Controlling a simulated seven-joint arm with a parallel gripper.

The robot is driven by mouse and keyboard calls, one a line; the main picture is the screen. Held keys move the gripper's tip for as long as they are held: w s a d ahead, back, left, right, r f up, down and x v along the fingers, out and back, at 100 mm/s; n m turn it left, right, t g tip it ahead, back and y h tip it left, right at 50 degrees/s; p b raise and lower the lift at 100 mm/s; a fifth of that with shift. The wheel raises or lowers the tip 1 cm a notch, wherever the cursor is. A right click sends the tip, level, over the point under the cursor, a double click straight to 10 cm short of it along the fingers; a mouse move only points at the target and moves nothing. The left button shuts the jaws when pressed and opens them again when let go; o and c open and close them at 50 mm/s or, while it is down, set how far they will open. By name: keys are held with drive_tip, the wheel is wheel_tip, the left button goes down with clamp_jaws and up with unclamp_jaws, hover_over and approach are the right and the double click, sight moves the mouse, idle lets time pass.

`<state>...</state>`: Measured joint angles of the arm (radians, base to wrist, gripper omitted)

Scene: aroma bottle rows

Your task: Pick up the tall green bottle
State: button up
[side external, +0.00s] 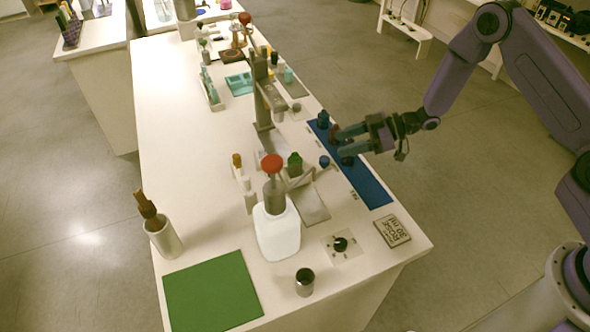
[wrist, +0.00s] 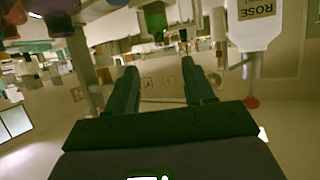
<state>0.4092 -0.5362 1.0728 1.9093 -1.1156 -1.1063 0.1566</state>
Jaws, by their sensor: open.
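A dark green bottle (side external: 295,164) stands near the middle of the white table in the side view, beside the metal stand and behind the white pump bottle. In the wrist view, which looks upside down, a green bottle (wrist: 156,22) hangs at the top centre, beyond the fingertips. I take it to be the same bottle. My gripper (side external: 343,140) is over the blue mat, to the right of the green bottle and apart from it. Its two fingers (wrist: 158,68) are spread with nothing between them. The bottle's base is hard to make out.
The blue mat (side external: 372,188) bears several small dark blue items. A white pump bottle (side external: 278,232) with a red top stands in front. A metal stand (side external: 266,110) rises left of my gripper. A green mat (side external: 212,292) and a metal cup (side external: 305,282) are nearer.

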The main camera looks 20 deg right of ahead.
sight(299, 159)
drive_tip(key=x, duration=1.1)
drive_tip(key=shift+a+f, duration=0.15)
drive_tip(key=shift+f, duration=0.05)
drive_tip(key=a+f, duration=0.1)
drive_tip(key=w+a+f, duration=0.1)
drive_tip(key=shift+w+a+f, duration=0.15)
drive_tip(key=shift+a+f, duration=0.15)
drive_tip(key=shift+a, duration=0.1)
drive_tip(key=shift+w+a+f, duration=0.2)
drive_tip(key=shift+w+a, duration=0.05)
drive_tip(key=shift+a, duration=0.3)
drive_tip(key=c, duration=0.9)
drive_tip(key=shift+r, duration=0.1)
